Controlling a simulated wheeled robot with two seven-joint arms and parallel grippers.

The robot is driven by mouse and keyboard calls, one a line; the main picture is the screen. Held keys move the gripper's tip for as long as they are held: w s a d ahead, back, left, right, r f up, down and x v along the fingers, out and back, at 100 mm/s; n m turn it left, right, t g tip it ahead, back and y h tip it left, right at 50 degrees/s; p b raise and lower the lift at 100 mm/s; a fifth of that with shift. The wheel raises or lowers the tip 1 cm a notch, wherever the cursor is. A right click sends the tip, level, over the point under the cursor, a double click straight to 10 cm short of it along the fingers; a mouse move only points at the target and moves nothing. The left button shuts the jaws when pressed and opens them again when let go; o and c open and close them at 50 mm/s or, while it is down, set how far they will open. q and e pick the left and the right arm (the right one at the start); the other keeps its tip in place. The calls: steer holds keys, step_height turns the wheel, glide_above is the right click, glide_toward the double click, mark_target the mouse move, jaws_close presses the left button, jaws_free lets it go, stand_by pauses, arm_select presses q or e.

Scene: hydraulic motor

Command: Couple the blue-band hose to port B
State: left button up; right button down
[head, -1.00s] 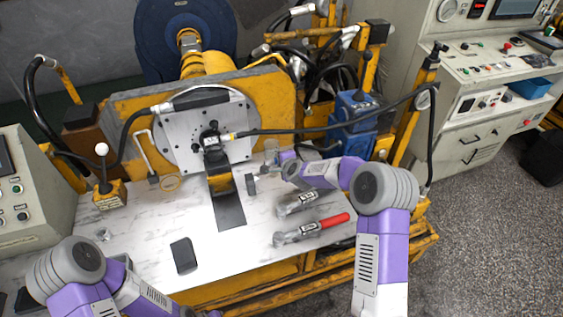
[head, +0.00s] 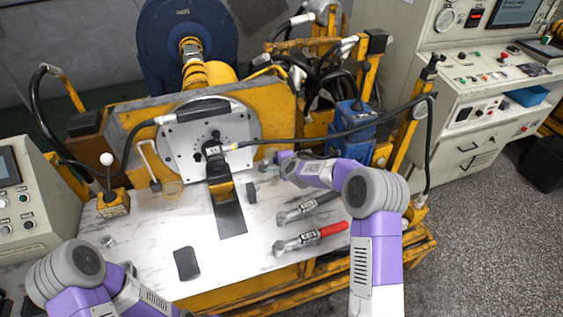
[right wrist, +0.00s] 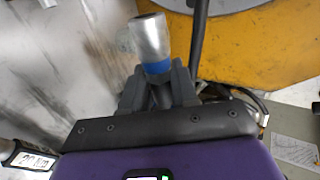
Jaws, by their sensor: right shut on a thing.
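My right gripper (right wrist: 159,90) is shut on the blue-band hose (right wrist: 157,68), just below its blue band. The hose's silver coupling (right wrist: 151,38) points away from the fingers. In the head view my right gripper (head: 272,163) is low over the table, right of the motor (head: 213,150) on the round grey plate. The hose in its fingers is too small to make out there. A dark hose with a yellow band (head: 233,146) reaches the motor from the right. I cannot read which port is B. My left arm enters at the lower left; its gripper is outside the view.
Two torque wrenches, one plain (head: 306,207) and one red-handled (head: 312,238), lie on the white table (head: 140,245). A black slab (head: 187,263) lies in front. A lever box (head: 113,203) stands left. A black hose (head: 335,134) spans above my right gripper.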

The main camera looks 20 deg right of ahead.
steer(key=w+p, duration=0.3)
steer(key=w, duration=0.2)
steer(key=shift+w+a, duration=0.1)
steer(key=shift+w, duration=0.3)
steer(key=a+p, duration=0.4)
steer(key=a, duration=0.6)
steer(key=shift+s+a, duration=0.2)
stand_by(0.5)
steer(key=shift+a, duration=0.3)
stand_by(0.4)
stand_by(0.5)
steer(key=shift+a+r+p, duration=0.1)
steer(key=shift+a+p, duration=0.2)
steer(key=shift+a, duration=0.35)
stand_by(0.3)
steer(key=c, duration=0.8)
jaws_free()
